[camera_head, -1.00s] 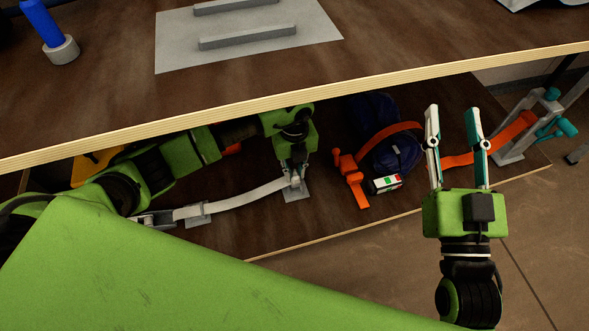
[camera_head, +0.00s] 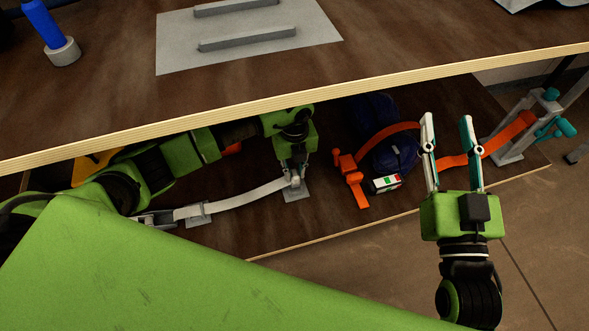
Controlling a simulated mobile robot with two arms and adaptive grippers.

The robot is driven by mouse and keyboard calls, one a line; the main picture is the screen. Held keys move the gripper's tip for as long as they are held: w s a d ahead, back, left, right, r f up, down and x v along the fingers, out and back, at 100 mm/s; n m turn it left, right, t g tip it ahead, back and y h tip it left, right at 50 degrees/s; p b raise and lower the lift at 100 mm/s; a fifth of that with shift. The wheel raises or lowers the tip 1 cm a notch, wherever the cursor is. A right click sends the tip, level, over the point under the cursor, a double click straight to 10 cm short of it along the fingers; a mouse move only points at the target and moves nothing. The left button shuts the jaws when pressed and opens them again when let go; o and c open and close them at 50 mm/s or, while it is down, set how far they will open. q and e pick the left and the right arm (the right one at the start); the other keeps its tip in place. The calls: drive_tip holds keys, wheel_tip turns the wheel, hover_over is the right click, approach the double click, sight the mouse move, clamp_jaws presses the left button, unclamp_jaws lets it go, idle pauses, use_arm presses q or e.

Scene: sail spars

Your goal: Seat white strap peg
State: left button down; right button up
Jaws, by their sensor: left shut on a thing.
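The white strap (camera_head: 240,201) runs across the lower shelf, from a dark buckle (camera_head: 155,219) on the left, through a grey bracket (camera_head: 198,214), to my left gripper. My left gripper (camera_head: 294,180) points down and is shut on the strap's right end, over a small grey plate (camera_head: 297,195). The peg is mostly hidden by the fingers; I cannot tell whether it sits in the plate. My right gripper (camera_head: 447,118) points up with fingers apart, empty, in front of the shelf's right part.
An orange strap (camera_head: 349,172), a dark blue bag (camera_head: 395,150) and a small box (camera_head: 385,184) lie right of my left gripper. A grey stand with teal knobs (camera_head: 550,95) is at far right. The upper tabletop (camera_head: 400,40) overhangs the shelf.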

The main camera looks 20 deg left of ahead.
idle(0.4)
